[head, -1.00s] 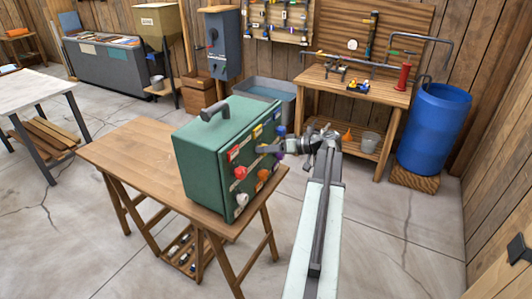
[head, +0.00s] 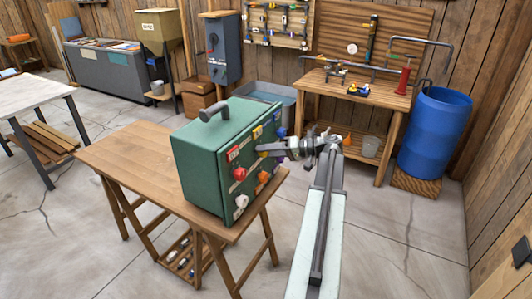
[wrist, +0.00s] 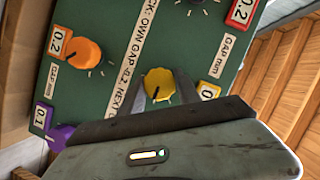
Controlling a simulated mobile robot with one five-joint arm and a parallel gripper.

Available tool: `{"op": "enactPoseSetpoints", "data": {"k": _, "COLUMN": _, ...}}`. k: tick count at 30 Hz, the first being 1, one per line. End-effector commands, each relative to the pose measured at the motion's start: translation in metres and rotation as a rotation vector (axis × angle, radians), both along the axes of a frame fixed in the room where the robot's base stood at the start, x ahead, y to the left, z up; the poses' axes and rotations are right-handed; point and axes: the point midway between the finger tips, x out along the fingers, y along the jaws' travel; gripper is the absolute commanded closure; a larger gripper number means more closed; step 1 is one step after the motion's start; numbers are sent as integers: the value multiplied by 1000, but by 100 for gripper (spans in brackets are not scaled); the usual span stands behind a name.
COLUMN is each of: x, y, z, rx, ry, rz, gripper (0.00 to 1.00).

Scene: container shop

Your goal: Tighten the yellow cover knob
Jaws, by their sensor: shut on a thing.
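The yellow knob is hidden there behind my gripper.
Close by on the panel are an orange knob (wrist: 82,52) and a purple knob (wrist: 60,137). A red knob (head: 239,174) and a white knob (head: 241,201) also stick out. The wooden table (head: 135,160) is bare left of the box. A blue barrel (head: 435,135) stands right.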

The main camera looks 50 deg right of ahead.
Motion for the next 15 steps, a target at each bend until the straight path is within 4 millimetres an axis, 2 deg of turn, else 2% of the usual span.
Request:
{"op": "enactPoseSetpoints", "data": {"k": 5, "x": 0, "y": 0, "z": 0, "rx": -1, "ry": 2, "rz": 1, "gripper": 100}}
{"op": "enactPoseSetpoints", "data": {"k": 6, "x": 0, "y": 0, "z": 0, "rx": -2, "ry": 1, "rz": 1, "gripper": 52}}
{"op": "enactPoseSetpoints", "data": {"k": 8, "x": 0, "y": 0, "z": 0, "rx": -2, "ry": 1, "rz": 1, "gripper": 39}}
{"op": "enactPoseSetpoints", "data": {"k": 15, "x": 0, "y": 0, "z": 0, "rx": -1, "ry": 0, "rz": 0, "gripper": 39}}
